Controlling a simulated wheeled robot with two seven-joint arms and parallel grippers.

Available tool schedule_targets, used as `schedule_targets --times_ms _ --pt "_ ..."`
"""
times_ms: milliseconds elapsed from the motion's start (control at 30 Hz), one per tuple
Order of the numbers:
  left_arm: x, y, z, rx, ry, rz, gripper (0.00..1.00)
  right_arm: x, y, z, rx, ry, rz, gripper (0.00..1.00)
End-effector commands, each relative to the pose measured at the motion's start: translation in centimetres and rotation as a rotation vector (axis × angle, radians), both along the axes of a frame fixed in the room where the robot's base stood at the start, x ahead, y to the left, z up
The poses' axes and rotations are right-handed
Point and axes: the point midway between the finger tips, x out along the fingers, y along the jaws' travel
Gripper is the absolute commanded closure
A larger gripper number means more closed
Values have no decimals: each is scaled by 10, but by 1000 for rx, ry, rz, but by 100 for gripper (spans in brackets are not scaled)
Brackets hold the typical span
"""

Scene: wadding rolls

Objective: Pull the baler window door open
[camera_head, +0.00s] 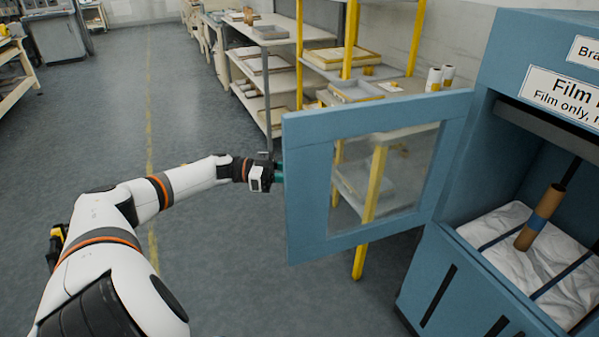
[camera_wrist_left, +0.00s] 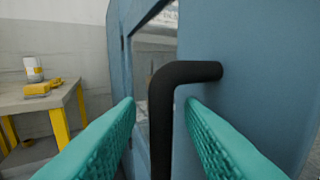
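The blue baler window door (camera_head: 308,190), with a clear pane in its frame, stands swung out to the left of the blue baler (camera_head: 487,110). My left gripper (camera_head: 277,174) is at the door's free left edge, its fingertips partly hidden behind the frame. In the left wrist view the teal fingers (camera_wrist_left: 160,105) are apart on either side of the door's black bent handle (camera_wrist_left: 161,125). Gaps show between the handle and both fingers. The handle is hidden in the head view. My right gripper is in neither view.
The baler's opening holds white film (camera_head: 530,255) and a brown cardboard tube (camera_head: 540,217). Shelving with yellow posts (camera_head: 299,55) and trays stands behind the door. The grey floor (camera_head: 225,285) left of the door is clear.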

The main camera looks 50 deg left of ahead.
Motion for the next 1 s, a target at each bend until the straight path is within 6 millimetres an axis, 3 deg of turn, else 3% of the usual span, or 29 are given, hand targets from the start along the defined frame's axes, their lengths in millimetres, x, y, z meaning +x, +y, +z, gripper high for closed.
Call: schedule_targets --times_ms 300,500,1000 --pt "-43 51 -3 3 7 4 66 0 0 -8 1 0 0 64" --pt "-63 74 -2 2 3 3 66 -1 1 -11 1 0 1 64" --pt "-70 81 -1 1 2 0 66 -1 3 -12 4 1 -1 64"
